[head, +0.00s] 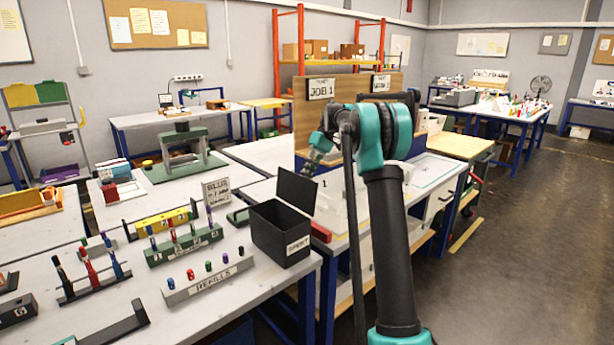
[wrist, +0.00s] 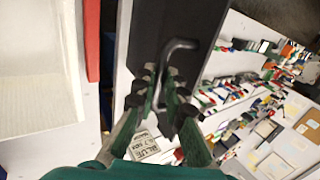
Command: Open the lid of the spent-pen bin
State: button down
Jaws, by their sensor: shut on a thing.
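The spent-pen bin (head: 283,238) is a black box with a "SPENT" label, at the front right of the bench in the head view. Its dark lid (head: 297,190) stands raised, tilted up from the box, so the box's opening shows. In the wrist view the lid (wrist: 148,40) is a dark panel with a grey bent handle (wrist: 180,46). My gripper (wrist: 160,100) is shut on the handle. In the head view my gripper (head: 312,160) is at the lid's upper edge, partly hidden by my arm.
A refills rack (head: 208,280) and a green pen rack (head: 184,245) stand left of the bin. A "JOB 1" board (head: 320,110) rises behind the lid. A red block (head: 320,232) lies right of the bin. Open floor is at the right.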

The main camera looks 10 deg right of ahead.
jog(key=c, duration=1.6)
grip_release()
jog(key=v, duration=1.2)
